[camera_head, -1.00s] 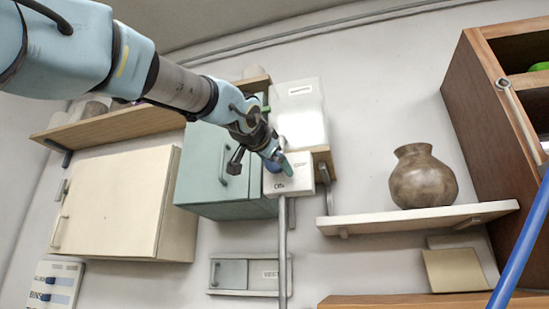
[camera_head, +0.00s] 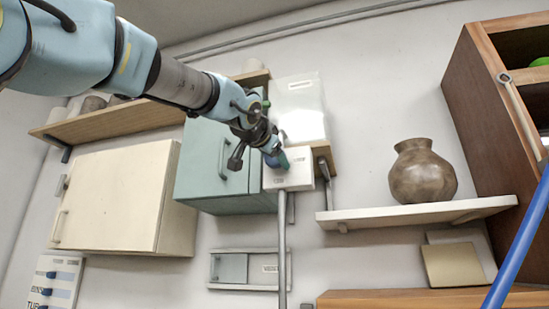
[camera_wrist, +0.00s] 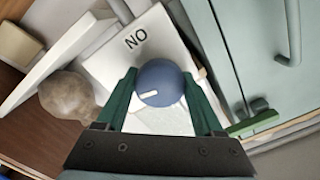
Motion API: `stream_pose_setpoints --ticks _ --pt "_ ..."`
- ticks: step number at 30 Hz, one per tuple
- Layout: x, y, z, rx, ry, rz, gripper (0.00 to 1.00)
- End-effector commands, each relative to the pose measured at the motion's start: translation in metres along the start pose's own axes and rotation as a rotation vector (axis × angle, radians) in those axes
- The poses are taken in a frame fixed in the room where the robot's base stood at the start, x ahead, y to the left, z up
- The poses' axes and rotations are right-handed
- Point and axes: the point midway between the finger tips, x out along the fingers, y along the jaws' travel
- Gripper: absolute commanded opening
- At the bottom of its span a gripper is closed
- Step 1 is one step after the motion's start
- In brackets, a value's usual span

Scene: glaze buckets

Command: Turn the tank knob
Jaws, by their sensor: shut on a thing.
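The blue round knob (camera_wrist: 160,78) sits between the two green fingers of my gripper (camera_wrist: 159,88) in the wrist view. The fingers are shut on its two sides. A white pointer mark on the knob points to the left in that view. In the head view my gripper (camera_head: 277,159) is at the top left of the white box (camera_head: 296,178), and the knob is mostly hidden. The white tank (camera_head: 298,108) is just above the box.
A teal cabinet (camera_head: 205,165) is close on the left of the box. A grey pipe (camera_head: 282,240) runs down below it. A white shelf (camera_head: 370,217) with a brown vase (camera_head: 421,175) is on the right. A cream cabinet (camera_head: 112,200) hangs farther left.

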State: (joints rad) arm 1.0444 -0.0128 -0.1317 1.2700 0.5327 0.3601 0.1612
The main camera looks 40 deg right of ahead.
Motion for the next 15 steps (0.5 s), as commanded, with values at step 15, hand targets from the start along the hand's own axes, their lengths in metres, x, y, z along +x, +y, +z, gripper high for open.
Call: stream_pose_setpoints --ticks 15 --pt "0.0000 0.0013 0.0019 -0.200 0.000 0.000 0.14"
